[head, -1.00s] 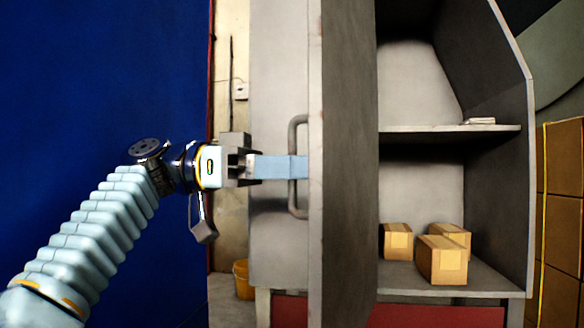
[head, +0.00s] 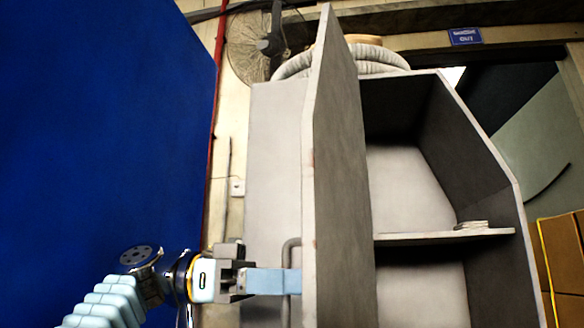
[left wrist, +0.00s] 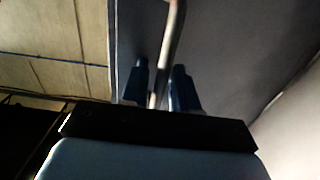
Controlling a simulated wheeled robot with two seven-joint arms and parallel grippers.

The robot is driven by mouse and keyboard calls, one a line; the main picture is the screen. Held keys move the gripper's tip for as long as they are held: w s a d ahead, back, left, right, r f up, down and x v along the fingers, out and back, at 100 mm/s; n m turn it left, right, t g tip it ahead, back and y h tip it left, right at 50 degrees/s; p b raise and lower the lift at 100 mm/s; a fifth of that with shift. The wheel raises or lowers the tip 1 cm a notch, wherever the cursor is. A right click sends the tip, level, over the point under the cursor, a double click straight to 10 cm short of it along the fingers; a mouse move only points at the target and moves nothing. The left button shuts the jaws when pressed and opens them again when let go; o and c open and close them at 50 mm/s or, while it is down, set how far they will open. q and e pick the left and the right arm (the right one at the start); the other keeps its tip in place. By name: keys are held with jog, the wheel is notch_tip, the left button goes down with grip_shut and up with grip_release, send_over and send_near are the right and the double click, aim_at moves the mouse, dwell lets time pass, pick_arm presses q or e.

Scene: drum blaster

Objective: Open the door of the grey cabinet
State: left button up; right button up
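The grey cabinet (head: 430,236) stands ahead in the head view. Its door (head: 340,180) is swung wide open on the left and points toward me. I see its inner face and front edge. The handle (head: 289,244) is a grey bar on the door's outer side, and its lower part is out of view. My left gripper (head: 285,282) is at the handle. In the left wrist view, the handle (left wrist: 174,30) runs between the two dark fingers (left wrist: 160,85), which stand apart with narrow gaps beside the bar. My right gripper is not in view.
Inside the cabinet is a shelf with a small pale stack (head: 471,225). A coiled hose (head: 375,57) lies on top, with a fan (head: 262,45) behind. A blue panel (head: 110,140) fills the left. Cardboard boxes (head: 562,255) stand at the right.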

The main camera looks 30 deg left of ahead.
aim_at(305, 208)
pick_arm(q)
notch_tip(305, 208, up, 3)
jog(key=shift+f+p, duration=0.1)
jog(key=shift+p, duration=0.65)
jog(key=s+d+r, duration=0.1)
jog(key=s+r+p, duration=0.1)
jog(key=r, duration=0.1)
jog(key=s+d+r+p, duration=0.1)
jog(key=s+r, duration=0.1)
jog(key=shift+d+r, duration=0.2)
jog(key=shift+d, duration=0.1)
jog(key=s+d+r+p, duration=0.1)
jog(key=s+d+r, duration=0.2)
jog(key=s, duration=0.5)
jog(key=shift+d+r, duration=0.25)
jog(key=shift+d, duration=0.65)
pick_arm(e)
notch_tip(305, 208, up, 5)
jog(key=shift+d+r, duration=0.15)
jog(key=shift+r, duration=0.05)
